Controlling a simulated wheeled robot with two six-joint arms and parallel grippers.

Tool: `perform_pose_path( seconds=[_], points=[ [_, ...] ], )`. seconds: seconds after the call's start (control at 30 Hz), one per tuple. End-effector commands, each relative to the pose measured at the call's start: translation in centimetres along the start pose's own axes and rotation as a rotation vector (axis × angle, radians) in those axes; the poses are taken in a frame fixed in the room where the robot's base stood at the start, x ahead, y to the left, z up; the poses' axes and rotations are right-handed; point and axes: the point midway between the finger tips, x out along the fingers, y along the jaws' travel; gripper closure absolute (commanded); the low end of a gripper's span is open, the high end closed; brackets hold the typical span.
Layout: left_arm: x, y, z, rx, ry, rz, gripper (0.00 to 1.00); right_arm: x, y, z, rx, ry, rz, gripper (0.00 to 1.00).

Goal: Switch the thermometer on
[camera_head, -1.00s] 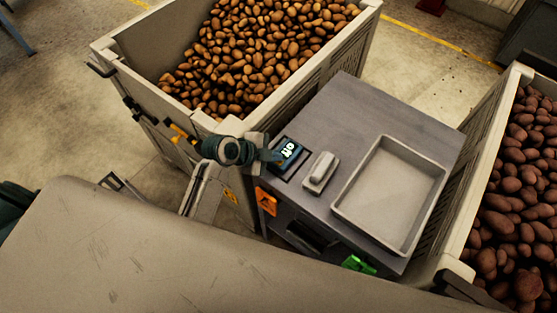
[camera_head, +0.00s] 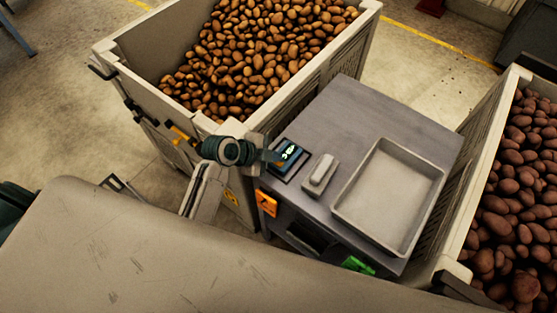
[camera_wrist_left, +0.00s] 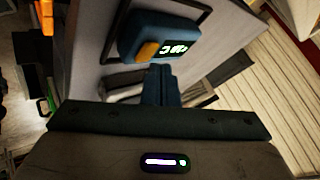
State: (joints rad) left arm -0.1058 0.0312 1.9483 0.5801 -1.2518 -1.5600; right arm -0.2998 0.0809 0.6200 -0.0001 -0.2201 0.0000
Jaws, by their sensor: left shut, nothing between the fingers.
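A pale grey block (camera_head: 319,174) and a shallow empty tray (camera_head: 341,210) sit on the table to the right. A potato-filled crate (camera_head: 330,68) stands behind and left, another (camera_head: 473,205) on the right. An orange label (camera_head: 266,202) is on the table's front.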

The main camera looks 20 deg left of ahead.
Motion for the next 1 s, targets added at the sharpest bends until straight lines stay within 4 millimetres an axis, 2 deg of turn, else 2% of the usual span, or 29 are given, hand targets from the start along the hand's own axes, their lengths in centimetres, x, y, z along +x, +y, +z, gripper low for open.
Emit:
perform_pose_path(
  seconds=[0.33, 0.83, 1.0],
  points=[
    [-0.3, -0.2, -0.2, 0.0, 0.0, 0.0, 1.0, -0.4, 0.1, 0.0, 0.0, 0.0, 0.001, 0.64],
    [-3.8, -2.8, -2.8, 0.001, 0.0, 0.0, 1.0, -4.9, 0.4, -0.5, 0.0, 0.0, 0.0, 0.64],
    [-4.3, -3.1, -3.1, 0.001, 0.0, 0.0, 1.0, -5.5, 0.4, -0.5, 0.0, 0.0, 0.0, 0.64]
  ],
)
